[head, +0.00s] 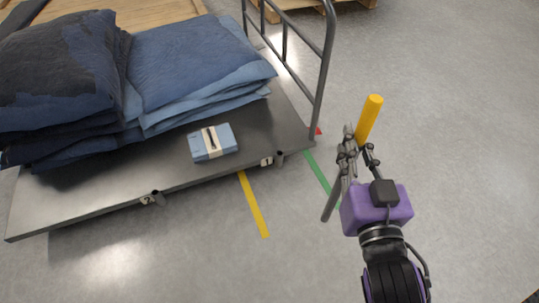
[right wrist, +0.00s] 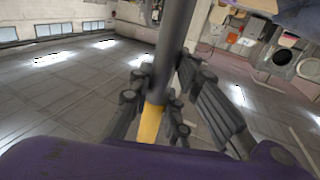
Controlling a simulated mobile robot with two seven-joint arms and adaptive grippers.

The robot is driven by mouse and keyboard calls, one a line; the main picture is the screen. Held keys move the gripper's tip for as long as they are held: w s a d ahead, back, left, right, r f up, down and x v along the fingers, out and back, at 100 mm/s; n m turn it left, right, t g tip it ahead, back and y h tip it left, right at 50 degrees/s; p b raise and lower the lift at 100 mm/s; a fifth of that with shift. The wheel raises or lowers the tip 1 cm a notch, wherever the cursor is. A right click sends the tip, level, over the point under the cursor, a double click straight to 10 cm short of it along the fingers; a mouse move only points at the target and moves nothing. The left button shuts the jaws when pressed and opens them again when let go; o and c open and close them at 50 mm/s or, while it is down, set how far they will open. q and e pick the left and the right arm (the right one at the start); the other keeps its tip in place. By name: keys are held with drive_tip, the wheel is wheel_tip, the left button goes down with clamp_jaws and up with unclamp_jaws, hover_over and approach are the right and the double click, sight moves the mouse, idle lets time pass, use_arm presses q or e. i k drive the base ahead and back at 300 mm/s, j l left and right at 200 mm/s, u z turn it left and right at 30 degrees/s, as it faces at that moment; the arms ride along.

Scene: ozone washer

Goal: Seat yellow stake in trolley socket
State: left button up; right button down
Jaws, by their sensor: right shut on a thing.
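My right gripper (head: 357,150) is shut on the yellow stake (head: 369,118), right of the trolley. The stake's yellow end points up and right, and its grey end runs down and left past the fingers. It looks tilted in the head view. The right wrist view shows the grey part (right wrist: 176,35) and the yellow part (right wrist: 151,124) between the fingers. The grey trolley (head: 90,205) has a small socket (head: 279,158) beside label 1 and another (head: 157,198) beside label 2, on its near edge. The stake is apart from both. My left gripper is not in view.
Folded blue jeans stacks (head: 195,60) and a banded blue bundle (head: 212,142) lie on the trolley. A tubular handle (head: 325,75) rises at its right end. Yellow (head: 254,205) and green (head: 317,172) floor strips lie near the trolley. Floor on the right is clear.

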sight(97, 117)
drive_tip(key=i+j, duration=0.3)
drive_tip(key=i, duration=0.15)
drive_tip(key=i+j, duration=0.35)
drive_tip(key=i, duration=0.05)
